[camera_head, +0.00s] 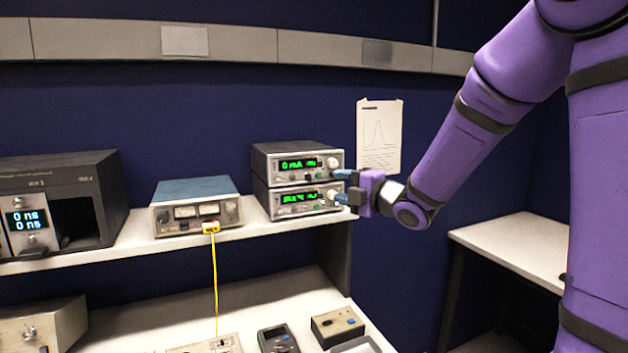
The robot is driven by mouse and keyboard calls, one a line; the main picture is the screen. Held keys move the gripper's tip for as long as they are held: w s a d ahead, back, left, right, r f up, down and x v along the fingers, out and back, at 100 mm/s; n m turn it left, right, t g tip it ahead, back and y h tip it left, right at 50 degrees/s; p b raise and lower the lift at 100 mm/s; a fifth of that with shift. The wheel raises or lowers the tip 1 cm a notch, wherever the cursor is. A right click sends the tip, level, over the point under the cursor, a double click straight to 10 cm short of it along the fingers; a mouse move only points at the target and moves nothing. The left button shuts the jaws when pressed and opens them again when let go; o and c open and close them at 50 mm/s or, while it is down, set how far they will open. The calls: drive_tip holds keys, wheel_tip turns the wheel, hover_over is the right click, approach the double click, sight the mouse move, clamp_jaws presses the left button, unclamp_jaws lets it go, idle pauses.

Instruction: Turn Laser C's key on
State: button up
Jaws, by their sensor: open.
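Two stacked instruments with green displays stand at the right end of the shelf. The upper unit (293,163) shows a readout that looks like "0 mA". The lower unit (290,199) shows a blurred green readout. I cannot read a label that tells which is Laser C, and I cannot make out a key. The gripper hides part of that edge.
A grey meter box (196,212) with a blue top and a yellow cable (215,280) stands left of the stack. A black unit (85,195) with a "0 ns" display is farther left. Small devices lie on the bench below. A paper sheet (379,135) hangs on the wall.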

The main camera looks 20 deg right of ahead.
sight(309, 178)
drive_tip(key=x, duration=0.9)
drive_tip(key=shift+w+a, duration=0.15)
drive_tip(key=shift+w, duration=0.1)
drive_tip(key=shift+c, duration=0.5)
clamp_jaws()
